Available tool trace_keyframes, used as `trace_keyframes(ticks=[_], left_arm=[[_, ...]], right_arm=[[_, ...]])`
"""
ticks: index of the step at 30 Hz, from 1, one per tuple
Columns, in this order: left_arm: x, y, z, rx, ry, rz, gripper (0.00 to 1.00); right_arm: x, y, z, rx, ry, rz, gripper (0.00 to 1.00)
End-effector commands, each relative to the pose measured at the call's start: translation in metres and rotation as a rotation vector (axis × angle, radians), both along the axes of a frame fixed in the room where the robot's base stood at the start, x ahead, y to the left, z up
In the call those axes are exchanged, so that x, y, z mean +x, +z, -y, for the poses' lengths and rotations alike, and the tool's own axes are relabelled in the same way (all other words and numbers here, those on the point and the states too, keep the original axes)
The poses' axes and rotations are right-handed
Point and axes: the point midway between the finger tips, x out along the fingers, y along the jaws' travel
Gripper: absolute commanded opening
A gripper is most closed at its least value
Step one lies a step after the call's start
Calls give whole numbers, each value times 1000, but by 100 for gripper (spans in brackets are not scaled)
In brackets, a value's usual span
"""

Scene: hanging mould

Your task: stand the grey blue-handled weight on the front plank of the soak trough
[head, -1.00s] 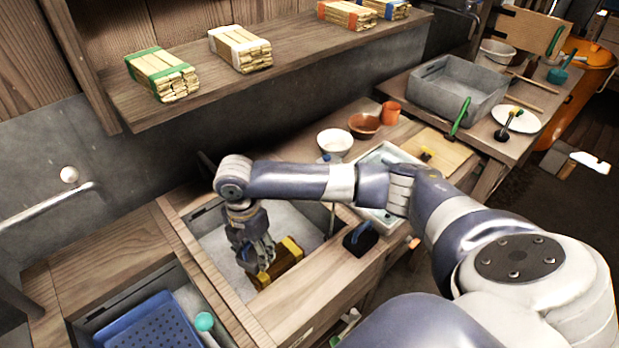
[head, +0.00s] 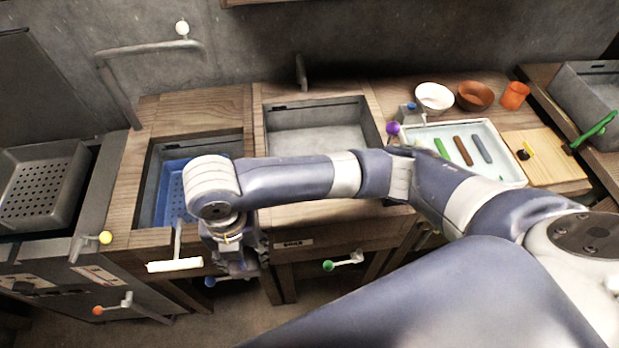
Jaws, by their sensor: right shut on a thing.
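The soak trough (head: 320,112) is a grey basin in a wooden frame at the middle. Its visible inside looks empty. Its front plank (head: 330,215) is partly hidden behind my right arm. A small grey thing with a blue top (head: 408,112), perhaps the grey blue-handled weight, stands right of the trough, by the tray's back left corner. My right gripper (head: 240,264) points down in front of the counter, left of the trough's front plank. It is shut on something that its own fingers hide. My left gripper is not in view.
A pale tray (head: 510,178) with coloured sticks lies right of the trough. Bowls (head: 434,97) and an orange cup (head: 514,95) stand behind it. A blue perforated tray (head: 174,190) sits in the left basin. Knobbed levers (head: 328,266) stick out along the front.

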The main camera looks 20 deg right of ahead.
Motion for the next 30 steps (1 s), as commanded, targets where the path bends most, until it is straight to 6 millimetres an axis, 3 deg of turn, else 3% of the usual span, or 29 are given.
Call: trace_keyframes(ticks=[7,18,26,30], left_arm=[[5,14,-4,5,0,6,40],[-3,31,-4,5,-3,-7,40],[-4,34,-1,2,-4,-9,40],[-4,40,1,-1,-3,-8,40]], right_arm=[[37,-2,42,-4,-11,1,8],[95,-10,105,-1,-7,0,8],[106,-17,117,0,-4,-1,8],[105,-33,117,-1,-5,-2,8]])
